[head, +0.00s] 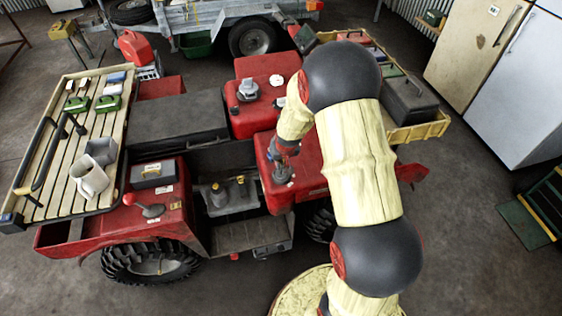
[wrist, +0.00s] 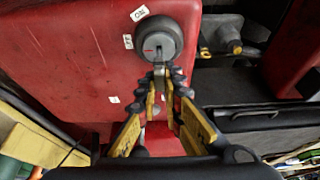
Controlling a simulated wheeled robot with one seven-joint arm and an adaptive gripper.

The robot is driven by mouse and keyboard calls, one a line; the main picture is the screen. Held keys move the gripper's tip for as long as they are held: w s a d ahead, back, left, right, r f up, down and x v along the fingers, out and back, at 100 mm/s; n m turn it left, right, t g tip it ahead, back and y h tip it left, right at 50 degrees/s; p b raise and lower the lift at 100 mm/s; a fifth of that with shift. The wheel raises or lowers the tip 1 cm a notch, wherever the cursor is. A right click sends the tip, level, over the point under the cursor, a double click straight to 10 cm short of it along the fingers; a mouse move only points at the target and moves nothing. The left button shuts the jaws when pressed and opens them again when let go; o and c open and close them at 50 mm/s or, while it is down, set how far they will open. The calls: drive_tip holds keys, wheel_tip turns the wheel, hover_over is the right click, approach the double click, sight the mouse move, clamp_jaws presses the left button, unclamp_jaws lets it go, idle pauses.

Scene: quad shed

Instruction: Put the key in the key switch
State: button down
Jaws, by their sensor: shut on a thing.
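The key switch (wrist: 157,37) is a round dark grey barrel with a lighter face, a slot and a small red mark, set on a red panel. White labels sit beside it. In the head view the switch (head: 282,176) shows just below my gripper (head: 286,150). In the wrist view my gripper (wrist: 162,86) has its yellow fingers closed together on the key (wrist: 159,69), a small pale metal piece that reaches from the fingertips toward the switch's face. Most of the key is hidden by the fingertips. I cannot tell whether its tip touches the slot.
The red quad body (wrist: 70,60) surrounds the switch. A footwell with a yellow-topped fitting (head: 217,194) lies to its left in the head view. A grey knob (head: 248,90) stands behind.

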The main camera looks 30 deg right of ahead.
drive_tip(key=shift+f+b, duration=1.1)
drive_tip(key=shift+f, duration=0.45)
drive_tip(key=c, duration=1.9)
unclamp_jaws()
drive_tip(key=shift+r, duration=0.1)
drive_tip(key=v, duration=1.2)
